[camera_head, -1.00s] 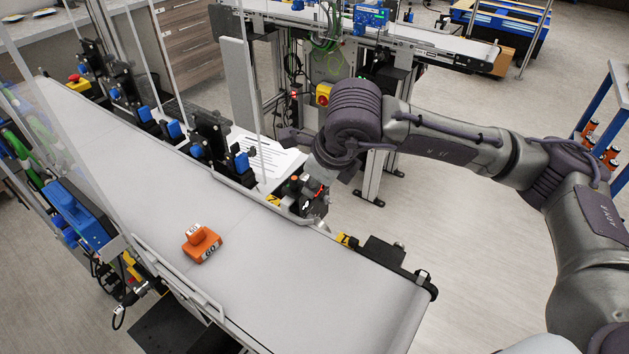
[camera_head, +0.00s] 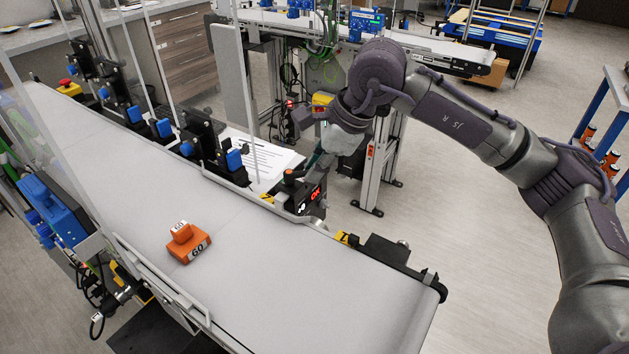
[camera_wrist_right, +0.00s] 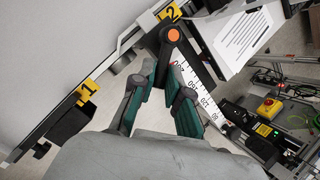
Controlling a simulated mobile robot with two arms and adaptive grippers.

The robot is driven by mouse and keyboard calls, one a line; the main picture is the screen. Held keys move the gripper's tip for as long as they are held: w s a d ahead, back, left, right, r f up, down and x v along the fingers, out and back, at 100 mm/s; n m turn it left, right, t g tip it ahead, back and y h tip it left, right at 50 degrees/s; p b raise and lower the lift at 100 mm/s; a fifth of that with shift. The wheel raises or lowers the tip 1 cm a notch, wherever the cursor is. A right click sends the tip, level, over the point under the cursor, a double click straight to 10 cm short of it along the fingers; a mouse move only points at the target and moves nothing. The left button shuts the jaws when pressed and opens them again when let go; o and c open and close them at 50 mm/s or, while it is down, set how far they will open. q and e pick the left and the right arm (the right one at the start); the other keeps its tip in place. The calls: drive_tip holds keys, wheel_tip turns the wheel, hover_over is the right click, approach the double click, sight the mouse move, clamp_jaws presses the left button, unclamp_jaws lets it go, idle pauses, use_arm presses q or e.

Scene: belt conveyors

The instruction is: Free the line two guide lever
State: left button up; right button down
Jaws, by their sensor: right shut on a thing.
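The guide lever (camera_wrist_right: 164,55) is a black bar with an orange round end, beside the belt edge near the yellow tag marked 2 (camera_wrist_right: 170,13). My right gripper (camera_wrist_right: 163,78), with green-lined fingers, is shut on the lever's black bar below the orange end. In the head view my right gripper (camera_head: 312,163) is small and partly hidden by my wrist, just behind the black unit with a red lit display (camera_head: 312,195). An orange knob (camera_head: 290,173) shows there. A printed scale (camera_wrist_right: 200,95) runs beside the lever. My left gripper is not in view.
Orange blocks marked 60 (camera_head: 189,247) lie on the pale belt (camera_head: 240,270). Black posts with blue parts (camera_head: 234,160) line the belt's far edge. The yellow tag marked 1 (camera_wrist_right: 88,91) is farther along the rail. A second conveyor (camera_head: 400,38) stands behind.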

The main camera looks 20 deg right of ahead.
drive_tip(key=shift+w+a+r+n+g+y, duration=0.15)
drive_tip(key=shift+w+n+g, duration=0.7)
drive_tip(key=shift+n, duration=1.3)
drive_tip(key=shift+w+a+f+n+g+y, duration=0.15)
drive_tip(key=shift+w+n+g, duration=0.75)
drive_tip(key=shift+n, duration=1.2)
drive_tip(key=shift+w+a+r+n+g+y, duration=0.15)
drive_tip(key=shift+w+n+g, duration=0.7)
drive_tip(key=shift+n, duration=1.3)
drive_tip(key=shift+d, duration=0.1)
drive_tip(key=c, duration=1.2)
unclamp_jaws()
drive_tip(key=shift+o, duration=0.2)
